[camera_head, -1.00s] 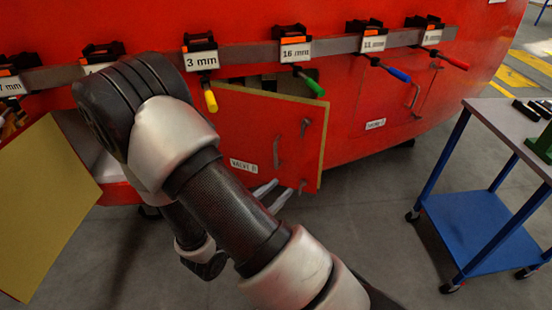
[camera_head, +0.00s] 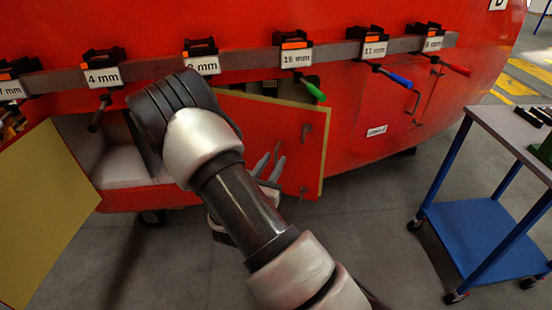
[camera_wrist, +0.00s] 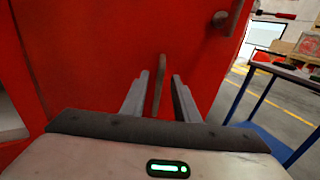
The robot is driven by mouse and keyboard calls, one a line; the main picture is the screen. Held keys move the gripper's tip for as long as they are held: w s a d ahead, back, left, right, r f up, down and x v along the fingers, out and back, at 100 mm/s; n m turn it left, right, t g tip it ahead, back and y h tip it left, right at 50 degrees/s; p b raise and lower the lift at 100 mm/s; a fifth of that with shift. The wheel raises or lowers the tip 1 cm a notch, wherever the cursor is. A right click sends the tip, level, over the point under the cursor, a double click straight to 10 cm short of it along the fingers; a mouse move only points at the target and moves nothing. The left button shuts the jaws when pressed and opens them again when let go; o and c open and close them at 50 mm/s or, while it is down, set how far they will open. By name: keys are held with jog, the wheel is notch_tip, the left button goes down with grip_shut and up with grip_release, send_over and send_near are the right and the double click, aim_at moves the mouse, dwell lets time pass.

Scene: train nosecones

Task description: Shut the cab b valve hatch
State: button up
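The cab b valve hatch (camera_head: 255,122) is a red door with a yellowish edge, standing ajar from the red nosecone at the centre of the head view. A dark gap shows above it. Its VALVE B label is hidden behind my arm now. My gripper (camera_head: 271,163) is in front of the door's lower middle, with its two fingers apart. In the wrist view, my gripper (camera_wrist: 160,76) points at the red door (camera_wrist: 95,55), and an upright handle (camera_wrist: 158,88) shows between the fingers. Contact cannot be told. Another handle (camera_wrist: 224,20) is at the upper right.
Another hatch door (camera_head: 40,215) stands wide open at left, beside a pale compartment. A grey rail (camera_head: 350,50) with several size-labelled clamps runs above the hatches. A closed hatch (camera_head: 390,100) is to the right. A blue trolley (camera_head: 475,230) stands at right on clear floor.

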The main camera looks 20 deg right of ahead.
jog(key=shift+x, duration=1.45)
jog(key=shift+c, duration=0.4)
grip_shut()
